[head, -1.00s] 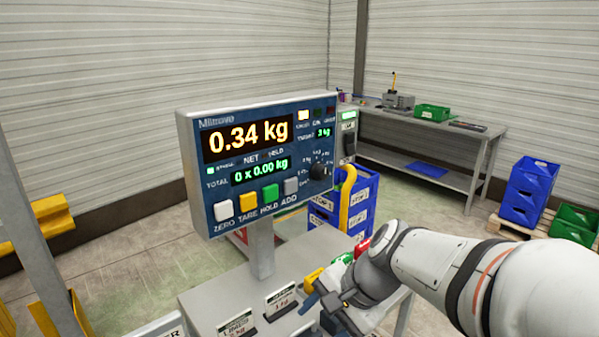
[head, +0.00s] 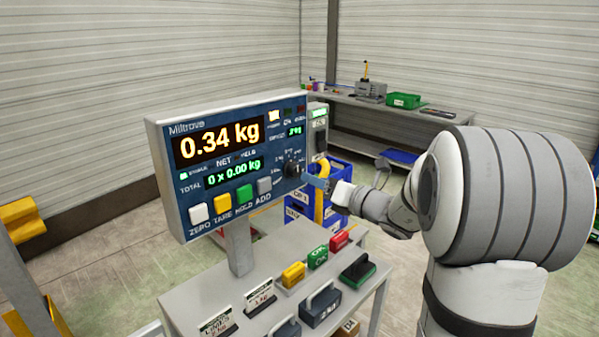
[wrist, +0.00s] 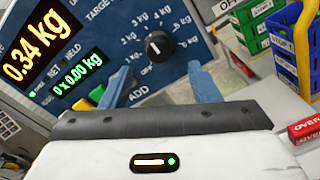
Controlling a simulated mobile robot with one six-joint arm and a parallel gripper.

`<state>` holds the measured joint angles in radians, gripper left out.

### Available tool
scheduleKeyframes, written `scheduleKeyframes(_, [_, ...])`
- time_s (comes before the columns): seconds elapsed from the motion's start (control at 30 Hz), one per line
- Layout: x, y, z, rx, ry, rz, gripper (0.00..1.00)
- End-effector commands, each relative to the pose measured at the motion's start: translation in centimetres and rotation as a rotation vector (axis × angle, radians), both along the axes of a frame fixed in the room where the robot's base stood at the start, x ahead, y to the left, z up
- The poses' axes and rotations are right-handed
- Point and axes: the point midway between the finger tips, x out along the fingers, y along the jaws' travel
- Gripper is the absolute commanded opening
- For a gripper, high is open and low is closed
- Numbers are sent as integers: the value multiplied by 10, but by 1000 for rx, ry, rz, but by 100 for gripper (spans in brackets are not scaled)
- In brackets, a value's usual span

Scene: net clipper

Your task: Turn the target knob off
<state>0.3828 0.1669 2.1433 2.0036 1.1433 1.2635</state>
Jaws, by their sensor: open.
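The target knob (head: 293,168) is a small black round knob at the lower right of the blue scale panel (head: 180,165), ringed by kg labels. In the wrist view the knob (wrist: 157,46) shows a white mark and lies beyond and between my fingertips. An OFF label sits below it there. My gripper (head: 312,180) is just right of the panel in the head view. In the wrist view its two blue fingers (wrist: 160,76) are spread with nothing between them. I cannot tell whether a finger touches the knob. The small green target display (head: 296,131) is above the knob.
White, yellow, green and grey buttons (head: 222,202) line the panel's lower edge, left of the knob. A bench (head: 270,290) below holds weights and coloured blocks. Blue crates (head: 300,206) stand behind my gripper. A grey table (head: 400,112) stands at the back.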

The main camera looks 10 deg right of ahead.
Motion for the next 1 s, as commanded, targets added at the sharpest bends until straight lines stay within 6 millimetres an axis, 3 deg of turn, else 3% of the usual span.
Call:
scheduleKeyframes(0.4, [50,35,1,-5,0,4,56])
scheduleKeyframes(0.8, [57,39,-1,-5,0,0,55])
scheduleKeyframes(1.0, [57,39,0,-5,-1,0,38])
